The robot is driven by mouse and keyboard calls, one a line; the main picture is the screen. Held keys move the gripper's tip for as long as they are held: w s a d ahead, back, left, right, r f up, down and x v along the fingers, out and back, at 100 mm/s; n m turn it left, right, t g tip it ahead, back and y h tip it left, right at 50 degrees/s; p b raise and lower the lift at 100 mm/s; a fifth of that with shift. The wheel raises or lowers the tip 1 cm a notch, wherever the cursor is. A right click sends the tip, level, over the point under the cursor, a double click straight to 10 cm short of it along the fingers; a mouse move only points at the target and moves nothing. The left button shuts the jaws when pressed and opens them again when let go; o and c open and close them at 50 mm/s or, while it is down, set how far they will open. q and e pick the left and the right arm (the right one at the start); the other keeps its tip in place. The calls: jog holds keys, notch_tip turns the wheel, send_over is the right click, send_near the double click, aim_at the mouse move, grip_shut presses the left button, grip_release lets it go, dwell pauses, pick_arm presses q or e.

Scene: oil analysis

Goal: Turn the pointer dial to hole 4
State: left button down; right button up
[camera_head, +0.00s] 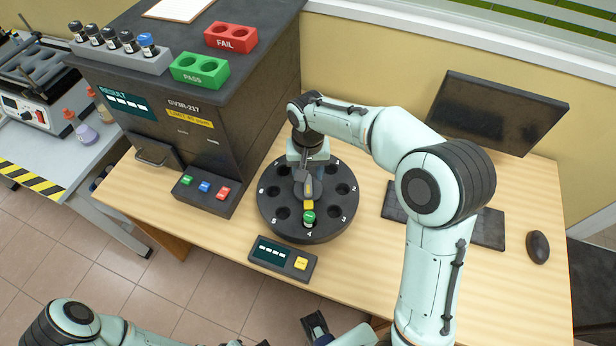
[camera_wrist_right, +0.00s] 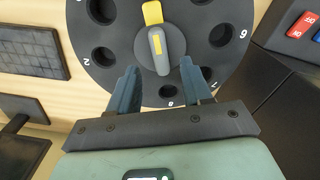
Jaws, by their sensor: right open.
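The black round dial plate (camera_head: 340,205) lies on the wooden table, with numbered holes around its rim. Its grey pointer knob (camera_head: 308,186) has a yellow tip directed at hole 4, where a green-capped vial (camera_head: 308,217) stands. In the right wrist view the pointer (camera_wrist_right: 159,50) has its yellow tip toward the top; hole 4 is outside that view. My right gripper (camera_wrist_right: 162,86) is open, its fingers apart on either side of the knob's rear end, near hole 8. It also shows in the head view (camera_head: 307,168). My left arm shows at the bottom left; its jaws are unclear.
A small display with a yellow button (camera_head: 283,259) lies in front of the dial. The dark analyser (camera_head: 190,110) stands left, with a button box (camera_head: 207,191). A monitor (camera_head: 498,110), keyboard (camera_head: 490,229) and mouse (camera_head: 538,247) are right. The front right tabletop is clear.

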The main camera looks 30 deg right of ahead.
aim_at(308, 184)
notch_tip(308, 184, up, 9)
jog(key=p, duration=0.1)
jog(key=shift+f, duration=0.1)
dwell(0.6)
